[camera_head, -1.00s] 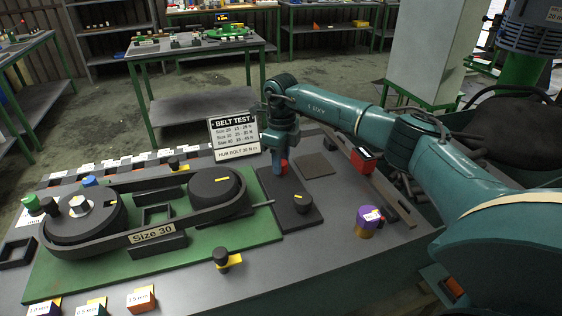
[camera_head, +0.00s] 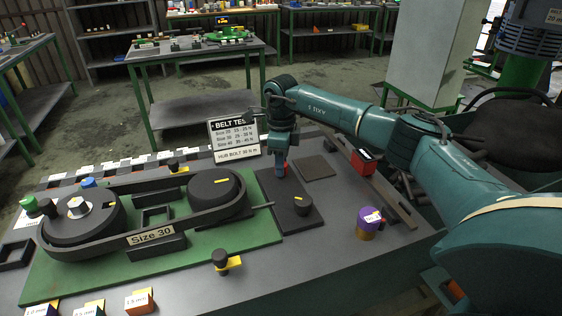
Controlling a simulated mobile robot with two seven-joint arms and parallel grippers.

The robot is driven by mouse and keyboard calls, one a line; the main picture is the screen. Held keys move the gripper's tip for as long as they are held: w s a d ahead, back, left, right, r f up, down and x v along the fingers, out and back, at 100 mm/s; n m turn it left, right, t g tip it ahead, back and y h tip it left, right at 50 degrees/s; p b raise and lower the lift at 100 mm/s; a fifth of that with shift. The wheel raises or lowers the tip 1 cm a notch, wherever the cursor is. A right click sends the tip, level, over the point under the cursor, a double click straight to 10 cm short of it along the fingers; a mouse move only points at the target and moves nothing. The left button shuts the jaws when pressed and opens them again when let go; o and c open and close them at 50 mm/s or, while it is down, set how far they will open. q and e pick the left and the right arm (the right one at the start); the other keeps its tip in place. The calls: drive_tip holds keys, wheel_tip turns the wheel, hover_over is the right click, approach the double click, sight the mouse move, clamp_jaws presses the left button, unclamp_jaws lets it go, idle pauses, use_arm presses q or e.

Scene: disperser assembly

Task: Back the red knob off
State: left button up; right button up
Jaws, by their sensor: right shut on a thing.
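The red knob (camera_head: 285,169) shows as a small red patch at the tip of my right gripper (camera_head: 280,172), near the far end of a dark plate (camera_head: 291,188). The gripper points down and is shut on the knob, hiding most of it. The belt assembly with two dark pulleys (camera_head: 214,182) and a belt labelled Size 30 (camera_head: 150,234) stands on a green base to the left. A thin rod (camera_head: 262,206) runs from the right pulley side toward the dark plate. My left gripper is not in view.
A black knob (camera_head: 302,204) stands on the dark plate's near part. A purple and yellow cylinder (camera_head: 370,222) and a red box (camera_head: 363,161) stand to the right. A Belt Test sign (camera_head: 233,139) stands behind. A black-topped peg (camera_head: 221,259) is at the front.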

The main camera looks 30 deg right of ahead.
drive_tip(key=shift+r, duration=0.1)
drive_tip(key=o, duration=1)
wheel_tip(320, 180, up, 13)
drive_tip(key=shift+r+b, duration=0.1)
drive_tip(key=shift+b, duration=0.6)
